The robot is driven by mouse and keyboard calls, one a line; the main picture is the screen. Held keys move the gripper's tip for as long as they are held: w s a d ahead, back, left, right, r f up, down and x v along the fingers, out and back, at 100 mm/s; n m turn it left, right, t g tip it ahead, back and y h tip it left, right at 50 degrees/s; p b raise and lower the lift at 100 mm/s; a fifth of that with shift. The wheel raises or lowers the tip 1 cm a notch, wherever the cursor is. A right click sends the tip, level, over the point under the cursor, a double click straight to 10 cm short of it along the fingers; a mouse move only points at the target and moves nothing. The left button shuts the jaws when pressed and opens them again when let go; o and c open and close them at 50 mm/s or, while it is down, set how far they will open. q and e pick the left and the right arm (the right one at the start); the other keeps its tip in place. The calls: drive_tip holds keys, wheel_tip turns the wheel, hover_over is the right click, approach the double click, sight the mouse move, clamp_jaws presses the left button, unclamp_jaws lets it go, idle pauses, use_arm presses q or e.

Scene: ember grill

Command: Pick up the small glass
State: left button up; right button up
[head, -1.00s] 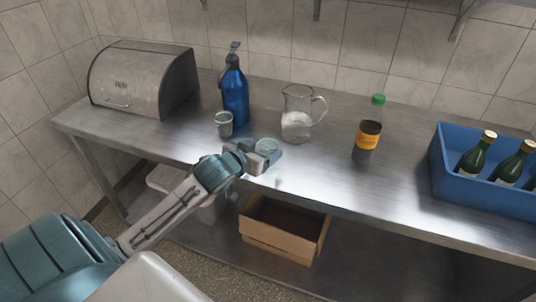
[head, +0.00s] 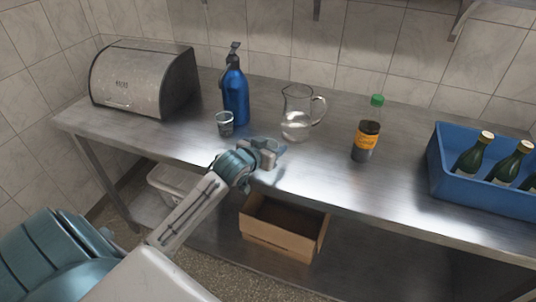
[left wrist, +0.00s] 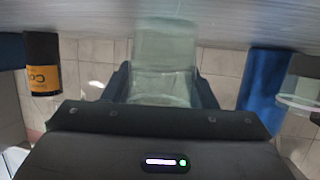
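A small, greenish clear glass (left wrist: 165,60) shows in the left wrist view, which is upside down. It stands on the steel counter near the front edge, and its rim is partly hidden by my gripper in the head view (head: 265,143). My left gripper (head: 272,152) is low over the counter with its fingers apart, one on each side of the glass. The fingers (left wrist: 161,88) look open; whether they touch the glass I cannot tell. My right gripper is not in view.
Another glass (head: 225,124) stands left of my gripper, before a blue siphon bottle (head: 235,98). A glass jug (head: 296,118) is behind my gripper. A green-capped bottle (head: 366,138) and a blue crate (head: 470,193) stand right. A bread bin (head: 140,80) is far left.

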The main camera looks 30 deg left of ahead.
use_arm(q)
drive_tip(key=shift+r, duration=0.15)
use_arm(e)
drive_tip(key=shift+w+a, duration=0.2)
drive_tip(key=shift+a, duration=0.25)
